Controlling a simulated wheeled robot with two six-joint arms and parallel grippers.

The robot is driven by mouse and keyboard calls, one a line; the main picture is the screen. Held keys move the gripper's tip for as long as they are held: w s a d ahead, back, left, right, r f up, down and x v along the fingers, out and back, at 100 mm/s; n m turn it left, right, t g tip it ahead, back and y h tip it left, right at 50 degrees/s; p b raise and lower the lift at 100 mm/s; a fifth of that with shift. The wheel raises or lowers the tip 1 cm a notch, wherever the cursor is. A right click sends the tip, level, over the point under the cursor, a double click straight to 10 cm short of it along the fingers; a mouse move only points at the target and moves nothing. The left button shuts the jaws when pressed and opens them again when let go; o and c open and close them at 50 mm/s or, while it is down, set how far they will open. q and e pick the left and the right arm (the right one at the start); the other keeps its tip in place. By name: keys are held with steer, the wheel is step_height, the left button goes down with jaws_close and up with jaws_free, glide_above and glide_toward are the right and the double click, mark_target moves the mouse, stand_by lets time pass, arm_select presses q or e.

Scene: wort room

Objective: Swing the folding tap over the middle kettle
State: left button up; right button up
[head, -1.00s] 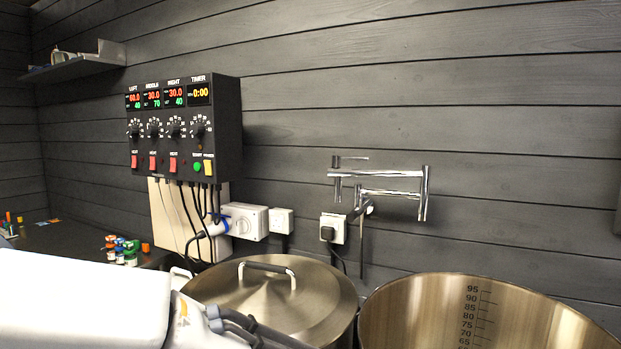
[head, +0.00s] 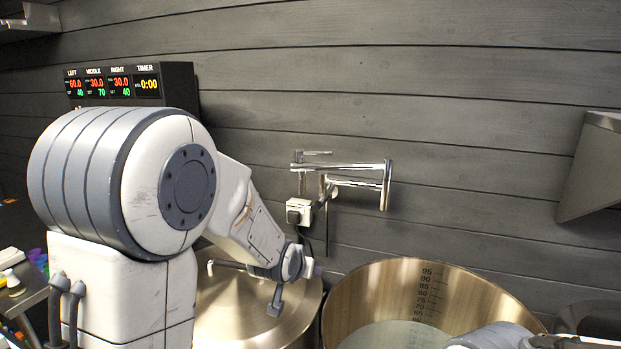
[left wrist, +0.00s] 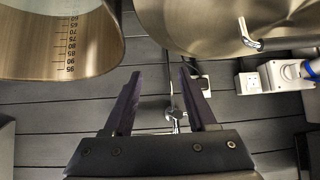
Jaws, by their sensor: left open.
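The chrome folding tap (head: 345,167) is folded close to the wall in the head view, above the gap between a lidded kettle (head: 240,310) and an open kettle (head: 480,290). The open kettle has a litre scale and liquid inside. My left arm reaches in from the left over the lidded kettle, its wrist in front of and below the tap. In the left wrist view my left gripper (left wrist: 160,88) is open and empty, with part of the tap (left wrist: 177,115) beyond and between its fingers, apart from them. My right gripper is not visible; only part of an arm shows at the bottom right.
A control box (head: 130,85) hangs on the wall at left, partly hidden by my arm. A grey metal fixture (head: 592,165) juts out at right. The wall between the tap and this fixture is clear.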

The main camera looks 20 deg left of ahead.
arm_select(q)
steer(key=w+a+r+t, duration=0.45)
steer(key=w+r, duration=0.25)
steer(key=w, duration=0.2)
steer(key=n+t+y+p, duration=0.1)
steer(key=t+y, duration=0.1)
steer(key=t, duration=0.2)
glide_toward(304, 174)
steer(key=w, duration=0.1)
steer(key=w+a, duration=0.1)
steer(key=w+f, duration=0.1)
steer(key=shift+w+a, duration=0.15)
steer(key=shift+w, duration=0.25)
steer(key=w+p, duration=0.1)
steer(key=w, duration=0.2)
steer(key=w+p, duration=0.2)
steer(key=w+a+p, duration=0.1)
steer(key=w+p, duration=0.1)
steer(key=w, duration=0.1)
steer(key=shift+w, duration=0.35)
steer(key=shift+w+f+p, duration=0.1)
steer(key=shift+w+p, duration=0.3)
steer(key=shift+w, duration=0.2)
jaws_close()
steer(key=shift+a, duration=0.1)
